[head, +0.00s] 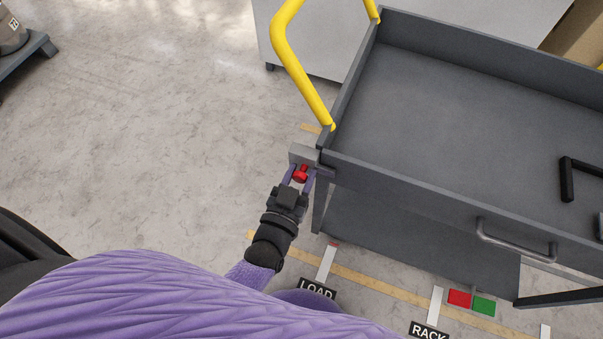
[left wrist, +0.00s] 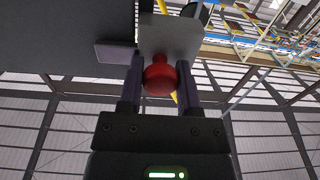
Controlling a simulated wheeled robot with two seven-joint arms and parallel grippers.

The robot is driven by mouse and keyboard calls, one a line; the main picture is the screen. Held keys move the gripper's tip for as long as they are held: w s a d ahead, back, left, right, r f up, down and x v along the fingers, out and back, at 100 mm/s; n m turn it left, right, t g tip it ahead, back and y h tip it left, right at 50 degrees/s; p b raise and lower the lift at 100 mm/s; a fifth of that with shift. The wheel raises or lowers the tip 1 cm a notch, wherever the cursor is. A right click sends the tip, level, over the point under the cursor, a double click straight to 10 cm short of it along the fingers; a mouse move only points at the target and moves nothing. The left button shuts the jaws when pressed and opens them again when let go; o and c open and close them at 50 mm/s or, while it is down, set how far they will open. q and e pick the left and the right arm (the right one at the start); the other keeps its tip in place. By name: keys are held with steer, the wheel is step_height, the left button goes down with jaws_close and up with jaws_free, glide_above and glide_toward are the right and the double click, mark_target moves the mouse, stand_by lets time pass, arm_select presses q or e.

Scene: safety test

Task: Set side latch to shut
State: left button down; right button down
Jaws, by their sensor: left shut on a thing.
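The side latch has a red knob (head: 300,174) on a grey metal plate (head: 303,154) at the near left corner of a dark grey cart (head: 440,196). My left gripper (head: 301,176) reaches up to it with its two purple fingers on either side of the knob. In the left wrist view the red knob (left wrist: 160,78) sits between the fingers, in front of the grey plate (left wrist: 170,38). My left gripper is shut on the knob. The latch's exact position cannot be told. My right gripper is not in view.
A yellow handle (head: 297,70) rises from the cart's left end. A metal pull handle (head: 515,243) sits on its front. Floor signs read LOAD (head: 317,289) and RACK (head: 429,330). Red and green floor markers (head: 471,301) lie to the right.

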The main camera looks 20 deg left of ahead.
arm_select(q)
steer(key=shift+s+d+f, duration=0.1)
steer(key=shift+d, duration=0.15)
steer(key=shift+c, duration=2.3)
jaws_free()
steer(key=shift+d, duration=0.1)
steer(key=shift+o, duration=0.9)
steer(key=s+p, duration=0.2)
steer(key=s, duration=0.8)
steer(key=shift+a, duration=0.25)
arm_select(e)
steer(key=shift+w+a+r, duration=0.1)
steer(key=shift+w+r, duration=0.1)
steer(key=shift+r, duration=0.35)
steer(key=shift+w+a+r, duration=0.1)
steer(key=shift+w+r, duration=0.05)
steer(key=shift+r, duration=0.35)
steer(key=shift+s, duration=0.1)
